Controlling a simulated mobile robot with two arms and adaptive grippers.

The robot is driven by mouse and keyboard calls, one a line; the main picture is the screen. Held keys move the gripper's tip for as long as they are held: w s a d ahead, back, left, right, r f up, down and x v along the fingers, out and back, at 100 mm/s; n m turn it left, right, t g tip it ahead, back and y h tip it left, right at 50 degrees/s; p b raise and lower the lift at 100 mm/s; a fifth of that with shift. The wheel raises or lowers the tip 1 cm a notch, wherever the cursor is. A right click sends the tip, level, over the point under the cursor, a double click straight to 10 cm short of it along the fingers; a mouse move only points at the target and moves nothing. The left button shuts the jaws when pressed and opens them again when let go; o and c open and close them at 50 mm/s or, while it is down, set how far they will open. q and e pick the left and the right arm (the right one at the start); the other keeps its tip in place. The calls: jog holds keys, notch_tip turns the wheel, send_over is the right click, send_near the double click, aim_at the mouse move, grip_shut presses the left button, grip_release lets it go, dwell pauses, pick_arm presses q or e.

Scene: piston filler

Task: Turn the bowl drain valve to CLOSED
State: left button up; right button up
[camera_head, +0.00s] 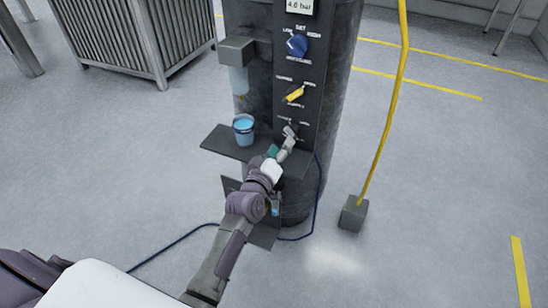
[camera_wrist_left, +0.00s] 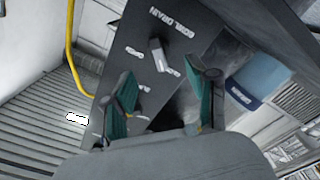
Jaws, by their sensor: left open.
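The bowl drain valve's small light grey handle (camera_head: 290,131) is low on the dark control panel in the head view. In the left wrist view the handle (camera_wrist_left: 158,55) stands just beyond my fingertips, near the BOWL DRAIN lettering. The small position labels beside it are too blurred to read, so I cannot tell its setting. My left gripper (camera_head: 284,146) is just in front of and below the handle in the head view. In the left wrist view my left gripper (camera_wrist_left: 163,76) is open, its teal-padded fingers apart with nothing between them. My right gripper is not in view.
A blue cup (camera_head: 243,131) stands on the dark shelf (camera_head: 222,143), left of the handle. A yellow lever (camera_head: 294,94) and a blue knob (camera_head: 297,45) sit higher on the panel. A yellow pole (camera_head: 385,125) rises at the right. The floor around is mostly clear.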

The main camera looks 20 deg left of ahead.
pick_arm(q)
jog(key=s, duration=0.5)
jog(key=shift+a, duration=0.1)
jog(key=shift+f, duration=0.1)
jog(key=s+d+f+m+g, duration=0.1)
jog(key=s+f+m+g, duration=0.3)
jog(key=f, duration=0.7)
jog(key=s+d+f+g, duration=0.1)
jog(key=s+f, duration=0.5)
jog(key=f, duration=0.5)
jog(key=s+d+f+m+g, duration=0.1)
jog(key=s+f+m+g, duration=0.2)
jog(key=f, duration=0.8)
jog(key=s+a+f+m+g, duration=0.1)
jog(key=s+f+g, duration=0.2)
jog(key=s, duration=0.9)
jog(key=s+a+f+m+g, duration=0.2)
jog(key=s+f+g, duration=0.1)
jog(key=s+f, duration=0.6)
jog(key=s+a+f+m+g, duration=0.1)
jog(key=s+f, duration=0.5)
jog(key=s, duration=0.8)
jog(key=shift+s+a+g+y, duration=0.35)
jog(key=shift+a+g, duration=0.4)
jog(key=shift+g, duration=0.25)
jog(key=shift+o, duration=0.2)
jog(key=shift+f, duration=0.1)
